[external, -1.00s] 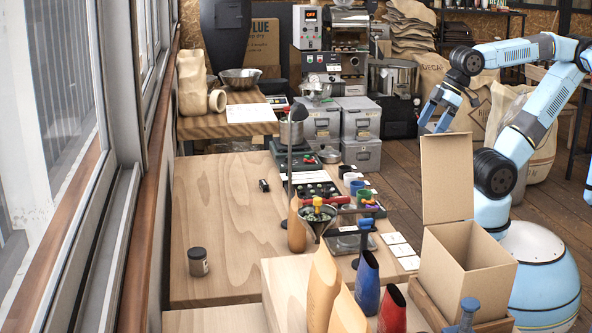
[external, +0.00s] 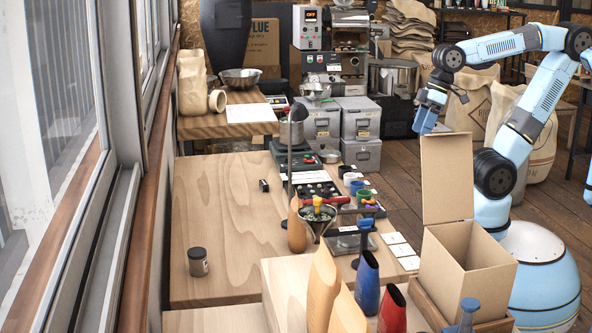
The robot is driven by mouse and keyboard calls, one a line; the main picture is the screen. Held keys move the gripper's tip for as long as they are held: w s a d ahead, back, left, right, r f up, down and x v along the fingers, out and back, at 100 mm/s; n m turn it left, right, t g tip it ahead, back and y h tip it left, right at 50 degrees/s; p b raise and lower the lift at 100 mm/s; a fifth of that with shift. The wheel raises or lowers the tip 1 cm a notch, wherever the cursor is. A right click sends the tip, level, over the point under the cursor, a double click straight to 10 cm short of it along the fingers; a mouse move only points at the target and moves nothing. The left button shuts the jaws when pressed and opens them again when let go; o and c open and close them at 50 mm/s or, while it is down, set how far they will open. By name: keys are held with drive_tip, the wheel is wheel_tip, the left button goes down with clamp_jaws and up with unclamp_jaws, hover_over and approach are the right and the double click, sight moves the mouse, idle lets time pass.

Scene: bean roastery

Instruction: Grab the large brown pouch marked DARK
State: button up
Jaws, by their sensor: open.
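My gripper (external: 424,124) hangs in the air at the right, pointing down, behind the raised flap of the cardboard box. It is open, with nothing visible in it. Two tan-brown pouches stand on the near table: a tall one (external: 322,287) and a second one (external: 347,313) cut off by the bottom edge.
A blue pouch (external: 367,284) and a red pouch (external: 392,310) stand beside the tan ones. An open cardboard box (external: 447,262) stands between them and my base. A funnel stand (external: 318,218) and cups occupy the table's right side. The table's left middle is largely clear.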

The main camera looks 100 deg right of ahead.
drive_tip(key=w+d+f+m+g+y, duration=0.1)
drive_tip(key=w+d+f+m+y, duration=0.15)
drive_tip(key=w, duration=0.25)
drive_tip(key=w+d+f+m+g+y, duration=0.1)
drive_tip(key=w+m+g, duration=0.1)
drive_tip(key=w+m, duration=0.3)
drive_tip(key=w+d+f+m+t+y, duration=0.35)
drive_tip(key=w+d+f+m, duration=0.35)
drive_tip(key=w+d+f, duration=0.3)
drive_tip(key=w+d+f+m+t+y, duration=0.2)
drive_tip(key=w+d+f+m+y, duration=0.2)
drive_tip(key=w+d+f+m, duration=0.55)
drive_tip(key=n, duration=0.2)
approach(297, 222)
drive_tip(key=shift+w+a+r, duration=0.2)
drive_tip(key=shift+w+a, duration=0.25)
drive_tip(key=shift+w, duration=0.25)
drive_tip(key=shift+w+a+r, duration=0.15)
drive_tip(key=shift+w+a, duration=0.3)
drive_tip(key=shift+w, duration=0.25)
drive_tip(key=shift+c, duration=0.2)
clamp_jaws()
